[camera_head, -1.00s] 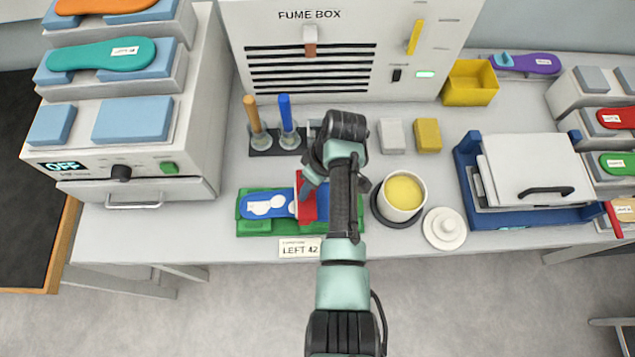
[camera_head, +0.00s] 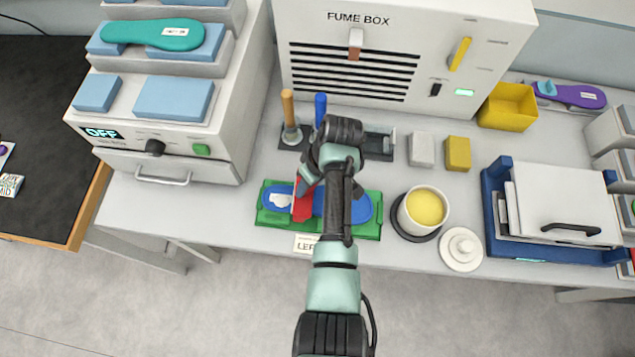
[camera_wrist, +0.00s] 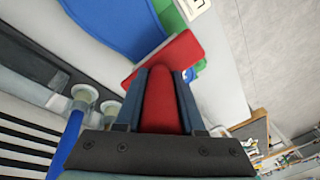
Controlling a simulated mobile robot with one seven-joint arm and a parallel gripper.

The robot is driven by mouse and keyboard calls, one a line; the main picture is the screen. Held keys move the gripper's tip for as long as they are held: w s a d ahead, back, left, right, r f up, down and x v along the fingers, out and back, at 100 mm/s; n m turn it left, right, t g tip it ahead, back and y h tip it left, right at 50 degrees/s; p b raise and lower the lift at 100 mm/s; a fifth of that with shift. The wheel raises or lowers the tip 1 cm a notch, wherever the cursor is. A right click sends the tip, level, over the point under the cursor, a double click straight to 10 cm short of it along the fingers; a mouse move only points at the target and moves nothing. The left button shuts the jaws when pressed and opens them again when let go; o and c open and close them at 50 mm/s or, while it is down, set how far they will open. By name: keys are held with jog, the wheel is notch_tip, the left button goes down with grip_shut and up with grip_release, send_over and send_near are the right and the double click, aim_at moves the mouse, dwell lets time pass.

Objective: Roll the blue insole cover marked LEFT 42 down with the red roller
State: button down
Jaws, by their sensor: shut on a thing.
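The blue insole cover (camera_head: 348,208) lies along a green holder (camera_head: 369,231) at the front of the bench. It has a white patch near its left end. My gripper (camera_wrist: 160,98) is shut on the red roller's handle (camera_wrist: 160,108). The roller's wide red head (camera_head: 301,206) is over the left part of the cover, across it. In the wrist view its red head also shows beyond my fingertips, beside the blue cover (camera_wrist: 118,25). I cannot tell whether it presses on the cover. A label (camera_head: 304,244) in front of the holder is partly hidden by my arm.
The fume box (camera_head: 400,50) stands behind. Orange- and blue-handled tools (camera_head: 320,110) stand just behind the holder. A pot of yellow stuff (camera_head: 425,208) and a white lid (camera_head: 461,249) are to the right. A press-like machine marked OFF (camera_head: 170,140) stands left.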

jog(key=shift+s+a+f, duration=0.1)
jog(key=shift+s+a, duration=0.05)
jog(key=shift+a, duration=3.3)
jog(key=a+p+v, duration=0.2)
jog(key=p+v, duration=0.4)
jog(key=v, duration=0.2)
jog(key=shift+r, duration=0.2)
jog(key=shift+d, duration=0.1)
